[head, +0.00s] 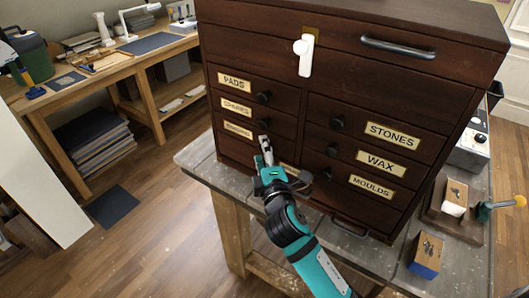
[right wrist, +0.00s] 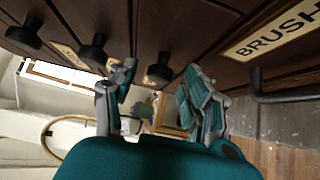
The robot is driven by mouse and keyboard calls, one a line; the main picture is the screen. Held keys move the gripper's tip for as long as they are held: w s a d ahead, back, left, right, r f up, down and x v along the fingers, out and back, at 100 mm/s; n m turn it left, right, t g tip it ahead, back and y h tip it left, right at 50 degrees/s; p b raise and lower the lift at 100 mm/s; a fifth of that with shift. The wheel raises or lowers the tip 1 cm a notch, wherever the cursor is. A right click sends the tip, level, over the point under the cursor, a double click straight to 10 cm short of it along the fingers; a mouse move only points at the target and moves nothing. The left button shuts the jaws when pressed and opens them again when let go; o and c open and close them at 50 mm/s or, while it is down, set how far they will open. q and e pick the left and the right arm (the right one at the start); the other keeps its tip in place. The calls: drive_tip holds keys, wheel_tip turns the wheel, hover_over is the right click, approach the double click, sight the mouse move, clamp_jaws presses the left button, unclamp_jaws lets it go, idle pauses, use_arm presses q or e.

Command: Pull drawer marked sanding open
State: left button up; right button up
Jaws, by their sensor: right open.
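The dark wooden chest (head: 340,95) stands on a bench with its drawers closed. The third drawer down on the left has a small brass label (head: 238,130), too blurred to read surely but likely "sanding". My right gripper (head: 265,150) reaches up to this drawer's front from below, hiding most of its knob. In the right wrist view my right gripper (right wrist: 160,95) is open, with one finger on each side of a black round knob (right wrist: 158,72). The fingers stand apart from the knob; contact cannot be told. My left gripper is not in view.
Other drawers carry knobs and labels, such as PADS (head: 234,82) and STONES (head: 392,135). A BRUSH label (right wrist: 275,35) and a bar handle (right wrist: 285,93) lie beside the gripper. The grey bench top (head: 205,160) has free room at left; small blocks (head: 427,255) stand at right.

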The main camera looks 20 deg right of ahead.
clamp_jaws()
idle(0.4)
